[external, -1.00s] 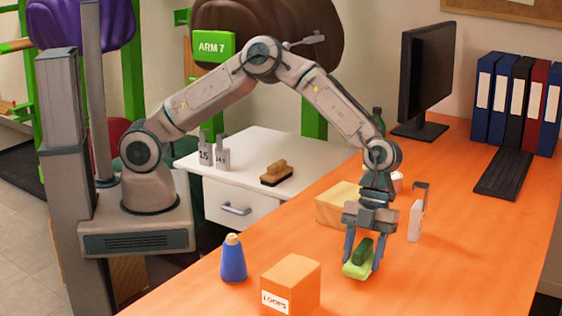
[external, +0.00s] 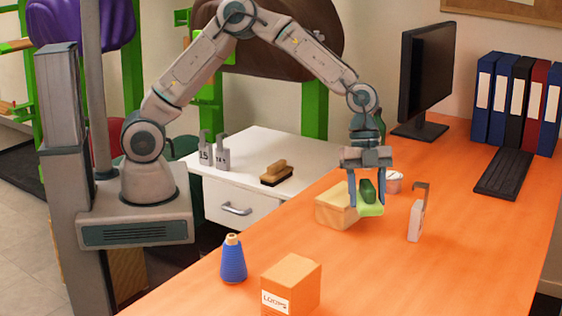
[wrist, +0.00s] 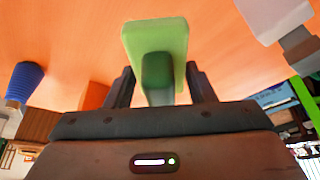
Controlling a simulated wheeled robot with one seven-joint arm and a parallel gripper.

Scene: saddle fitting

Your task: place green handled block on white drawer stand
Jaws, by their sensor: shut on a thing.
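The green handled block has a light green base (external: 370,210) and a dark green handle (external: 368,190). My gripper (external: 367,197) is shut on its handle and holds it above the orange table. In the wrist view the block (wrist: 168,38) sits between the fingers of my gripper (wrist: 160,85), its handle partly hidden. The white drawer stand (external: 250,160) is left of the table, with a drawer handle on its front.
On the orange table (external: 450,260) are a pale wooden block (external: 335,207) just left of the held block, a grey-white hooked weight (external: 416,220), a pinkish tub (external: 394,183), a blue thread cone (external: 233,262) and an orange box (external: 291,285). The monitor (external: 427,80) stands behind.

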